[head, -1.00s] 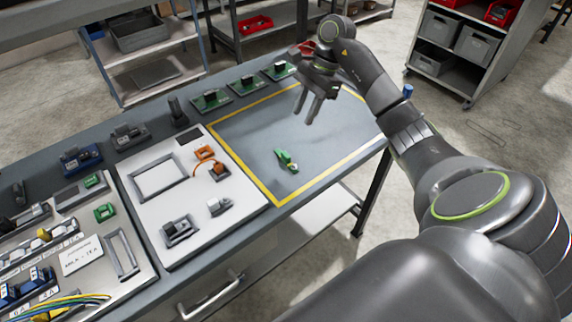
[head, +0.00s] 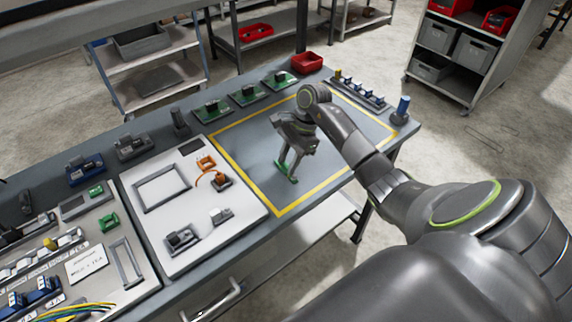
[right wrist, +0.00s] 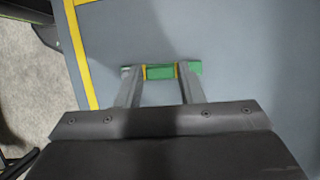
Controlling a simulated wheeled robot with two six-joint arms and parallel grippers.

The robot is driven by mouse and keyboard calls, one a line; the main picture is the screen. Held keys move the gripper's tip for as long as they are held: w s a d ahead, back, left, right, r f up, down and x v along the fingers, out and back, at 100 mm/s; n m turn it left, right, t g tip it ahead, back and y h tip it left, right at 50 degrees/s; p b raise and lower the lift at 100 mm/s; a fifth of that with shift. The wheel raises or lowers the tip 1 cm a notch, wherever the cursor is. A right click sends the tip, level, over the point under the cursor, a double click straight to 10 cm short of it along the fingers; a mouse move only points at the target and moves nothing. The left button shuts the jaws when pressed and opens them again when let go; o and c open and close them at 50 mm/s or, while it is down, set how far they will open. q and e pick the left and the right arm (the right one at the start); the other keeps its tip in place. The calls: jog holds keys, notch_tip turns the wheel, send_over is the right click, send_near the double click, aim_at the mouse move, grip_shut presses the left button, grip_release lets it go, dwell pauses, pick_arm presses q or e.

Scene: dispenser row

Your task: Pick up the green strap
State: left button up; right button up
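The green strap (head: 291,178) lies on the grey mat area inside the yellow outline, partly hidden by my right gripper (head: 287,171). In the right wrist view the strap (right wrist: 160,72) shows between the two fingertips (right wrist: 159,74), with yellow strips beside the inner faces and green also past the right finger. The fingers are spread apart and reach down at the strap. I cannot tell whether they touch it. My left gripper is not in view.
A yellow-outlined area (head: 236,172) surrounds the strap and is otherwise clear. A white panel (head: 157,211) with an orange part (head: 207,162) is to the left. Green boards (head: 246,95) line the back edge, with a red bin (head: 307,62) and a blue-topped cylinder (head: 402,107) at the far right.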

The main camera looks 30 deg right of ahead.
jog(key=shift+a+f, duration=0.1)
jog(key=shift+f, duration=0.2)
jog(key=c, duration=0.7)
jog(key=shift+r, duration=0.1)
notch_tip(320, 180, up, 6)
jog(key=b, duration=0.2)
jog(key=shift+w+r+b, duration=0.1)
jog(key=shift+b, duration=0.2)
jog(key=shift+r+p, duration=0.45)
jog(key=shift+r, duration=1.45)
jog(key=shift+r+p, duration=0.95)
jog(key=shift+p, duration=0.1)
notch_tip(320, 180, up, 3)
jog(key=p, duration=0.3)
